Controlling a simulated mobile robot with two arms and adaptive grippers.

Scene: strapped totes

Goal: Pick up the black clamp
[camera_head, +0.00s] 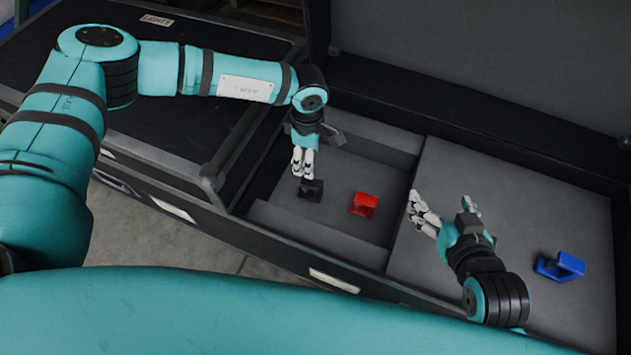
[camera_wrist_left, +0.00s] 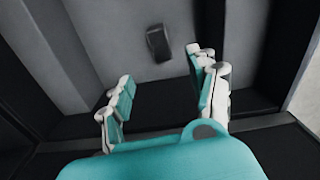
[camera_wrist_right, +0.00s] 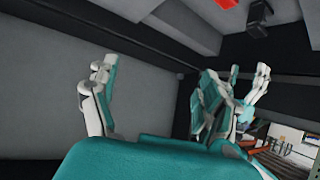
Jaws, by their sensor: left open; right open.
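The black clamp (camera_head: 311,190) lies on the grey foam floor of the recessed compartment in the open case. My left gripper (camera_head: 303,166) hangs just above and behind it, its fingertips close to the clamp in the head view. In the left wrist view the clamp (camera_wrist_left: 158,43) lies beyond the spread fingers of my left gripper (camera_wrist_left: 158,85), with nothing between them. My right gripper (camera_head: 443,203) is open and empty over the raised grey panel on the right. The right wrist view shows the black clamp (camera_wrist_right: 259,12) at the top, past the right gripper's fingers (camera_wrist_right: 175,85).
A red clamp (camera_head: 363,204) lies to the right of the black one in the same compartment. A blue clamp (camera_head: 559,266) lies on the raised panel (camera_head: 530,200). The case's front wall (camera_head: 300,262) and the closed black case (camera_head: 165,125) at left border the compartment.

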